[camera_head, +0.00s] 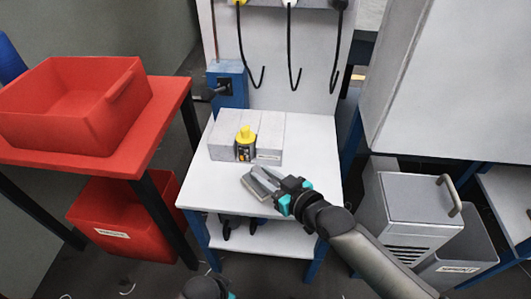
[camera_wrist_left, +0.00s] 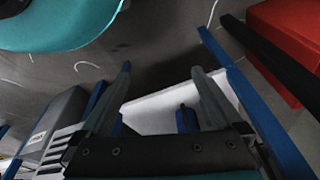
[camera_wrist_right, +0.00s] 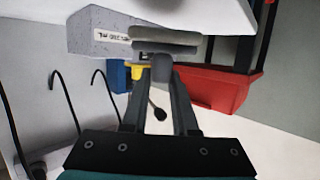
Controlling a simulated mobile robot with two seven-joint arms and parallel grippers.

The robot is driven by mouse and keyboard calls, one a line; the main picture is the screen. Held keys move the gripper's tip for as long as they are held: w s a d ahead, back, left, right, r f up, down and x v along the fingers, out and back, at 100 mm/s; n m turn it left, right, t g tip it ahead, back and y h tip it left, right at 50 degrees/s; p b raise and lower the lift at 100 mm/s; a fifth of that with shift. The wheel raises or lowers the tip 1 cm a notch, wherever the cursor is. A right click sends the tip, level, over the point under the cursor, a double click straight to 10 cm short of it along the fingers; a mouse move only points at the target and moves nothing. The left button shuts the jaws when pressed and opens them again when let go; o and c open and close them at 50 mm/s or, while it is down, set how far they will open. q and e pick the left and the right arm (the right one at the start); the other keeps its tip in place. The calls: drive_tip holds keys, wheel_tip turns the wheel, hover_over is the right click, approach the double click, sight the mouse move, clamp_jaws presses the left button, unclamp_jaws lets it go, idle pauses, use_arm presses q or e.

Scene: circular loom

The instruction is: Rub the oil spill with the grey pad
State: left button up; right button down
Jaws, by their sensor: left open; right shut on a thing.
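My right gripper (camera_head: 272,182) is low over the front part of the white worktop (camera_head: 315,150). It is shut on the grey pad (camera_head: 254,186), a flat piece at its fingertips. The pad also shows in the right wrist view (camera_wrist_right: 165,37), just beyond the closed fingers. I cannot tell whether it touches the worktop. I make out no oil spill; the gripper and pad hide part of the worktop. My left gripper (camera_wrist_left: 165,82) is open and empty in the left wrist view, with its fingers wide apart. Its fingers do not show in the head view.
A light grey box (camera_head: 222,138) with a yellow knob (camera_head: 246,134) stands behind the pad. Black hooks (camera_head: 294,75) hang at the back. A red table with a red bin (camera_head: 70,110) is on the left. A grey lidded bin (camera_head: 415,205) stands on the right.

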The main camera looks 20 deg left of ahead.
drive_tip(key=shift+r+p, duration=1.05)
drive_tip(key=shift+r, duration=0.2)
use_arm(q)
drive_tip(key=s+a+f+p, duration=0.1)
drive_tip(key=s+a+f, duration=0.2)
drive_tip(key=s+f, duration=0.2)
drive_tip(key=shift+f, duration=0.65)
use_arm(e)
drive_tip(key=shift+r, duration=0.85)
